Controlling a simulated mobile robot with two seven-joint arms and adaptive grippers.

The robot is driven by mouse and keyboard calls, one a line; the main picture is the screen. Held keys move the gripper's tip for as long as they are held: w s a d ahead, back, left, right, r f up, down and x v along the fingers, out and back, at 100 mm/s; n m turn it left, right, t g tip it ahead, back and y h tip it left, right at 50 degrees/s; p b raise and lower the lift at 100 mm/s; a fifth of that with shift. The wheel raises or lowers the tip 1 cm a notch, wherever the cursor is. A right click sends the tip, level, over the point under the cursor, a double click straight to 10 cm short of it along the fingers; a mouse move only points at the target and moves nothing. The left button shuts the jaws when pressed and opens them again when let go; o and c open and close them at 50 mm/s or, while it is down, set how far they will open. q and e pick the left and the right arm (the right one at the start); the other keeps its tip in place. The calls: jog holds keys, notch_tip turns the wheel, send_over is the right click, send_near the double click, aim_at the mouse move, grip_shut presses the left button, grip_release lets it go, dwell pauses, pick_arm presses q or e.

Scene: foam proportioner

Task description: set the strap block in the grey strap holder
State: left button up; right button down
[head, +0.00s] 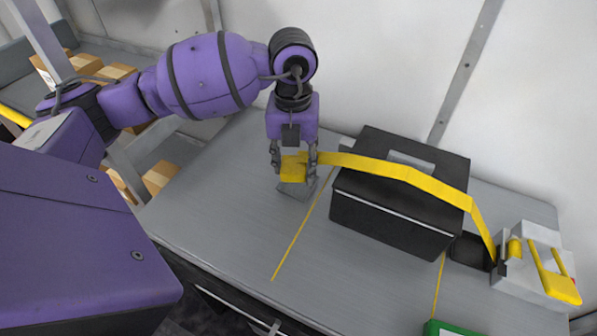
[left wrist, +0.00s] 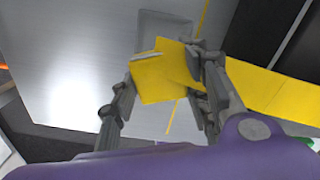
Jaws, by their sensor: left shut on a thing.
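The yellow strap block (head: 292,171) is between the fingers of my left gripper (head: 294,166), which is shut on it. The block also shows in the left wrist view (left wrist: 162,78), held between the two fingers and looking tilted there. The grey strap holder (head: 300,192) is a flat grey piece on the bench just below the block; it shows beyond the block in the left wrist view (left wrist: 160,21). The block covers part of the holder, and I cannot tell whether they touch. My right gripper is not in view.
A yellow strap (head: 400,173) runs from the block over a black box (head: 390,222) to a grey and yellow device (head: 530,262) at the right. A green object (head: 447,329) is at the bench's front edge. The grey bench (head: 225,212) is clear left of the holder.

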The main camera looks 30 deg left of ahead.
aim_at(298, 158)
pick_arm(q)
jog(key=shift+w+f, duration=1)
jog(key=shift+f, duration=0.2)
jog(key=shift+a+f, duration=0.1)
jog(key=shift+f, duration=1.65)
jog(key=o, duration=1.3)
notch_tip(298, 158, up, 12)
jog(key=shift+r, duration=0.25)
